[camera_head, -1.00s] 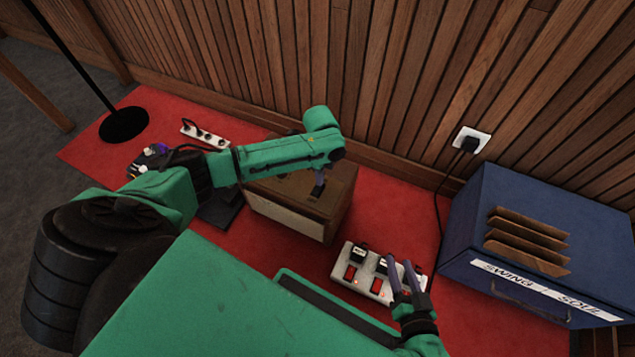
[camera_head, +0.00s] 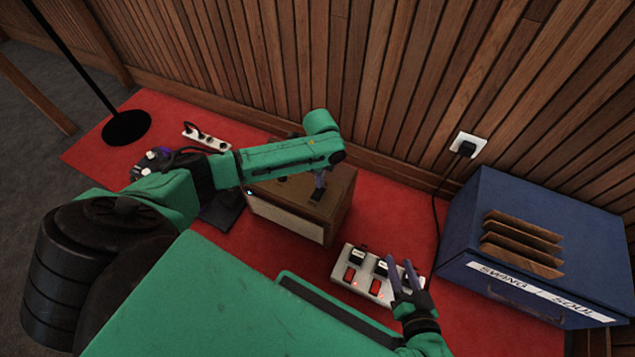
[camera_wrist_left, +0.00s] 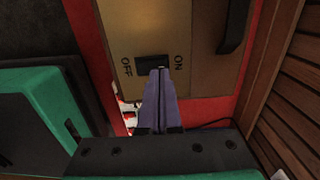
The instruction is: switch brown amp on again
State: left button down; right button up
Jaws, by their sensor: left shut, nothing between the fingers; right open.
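The brown amp (camera_head: 286,216) stands on the red mat, its top partly hidden by my left arm. In the left wrist view its top panel (camera_wrist_left: 205,45) carries a black rocker switch (camera_wrist_left: 146,66) between the words OFF and ON. My left gripper (camera_head: 318,184) is shut and empty, pointing down at the amp's top. In the wrist view its closed fingertips (camera_wrist_left: 160,72) are at the ON end of the switch; I cannot tell whether they press it. A small pale spot (camera_head: 249,192) shows at the amp's upper left front. My right gripper (camera_head: 402,272) is open beside the switch box.
A white switch box (camera_head: 338,278) with red switches and black plugs lies in front of the amp. A blue box (camera_head: 465,250) with brown dividers stands at right, a wall socket (camera_head: 468,145) behind. A white power strip (camera_head: 205,138) and lamp base (camera_head: 127,127) are at left.

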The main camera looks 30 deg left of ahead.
pick_arm(q)
notch_tip(320, 180, up, 3)
jog(key=p, duration=0.3)
jog(key=shift+r, duration=0.15)
jog(key=shift+r+p, duration=0.45)
jog(key=shift+p, duration=0.3)
jog(key=shift+r+p, duration=0.35)
jog(key=shift+p, duration=0.05)
pick_arm(e)
jog(key=d+r+n+g+h, duration=0.1)
jog(key=d+r+g+h, duration=0.1)
jog(key=d+r+g, duration=0.2)
jog(key=shift+r, duration=0.75)
